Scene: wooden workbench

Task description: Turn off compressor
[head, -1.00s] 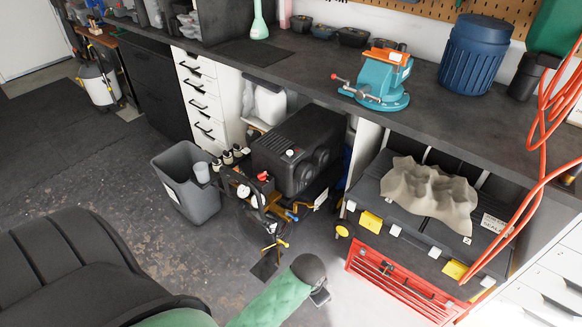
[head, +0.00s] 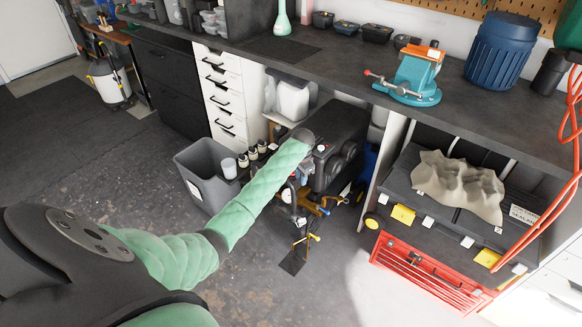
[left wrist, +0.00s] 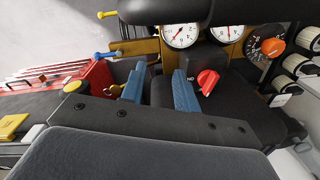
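The compressor (head: 345,125) is a black unit with a front panel of gauges and knobs, on the floor under the bench. In the left wrist view, its panel shows a red knob (left wrist: 207,82), two round white gauges (left wrist: 180,35) and an orange knob (left wrist: 276,45) on a dial. My left gripper (left wrist: 158,88) is open, with two blue fingers apart and nothing between them. The red knob is just right of the right-hand finger, and I see no grip on it. In the head view my left arm reaches to the compressor's front and covers much of the panel. My right gripper is out of view.
A grey bin (head: 205,175) stands left of the compressor. A red toolbox (head: 430,275) and dark cases (head: 470,215) are to its right. The workbench top (head: 335,65) overhangs the compressor. The floor in front is mostly clear.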

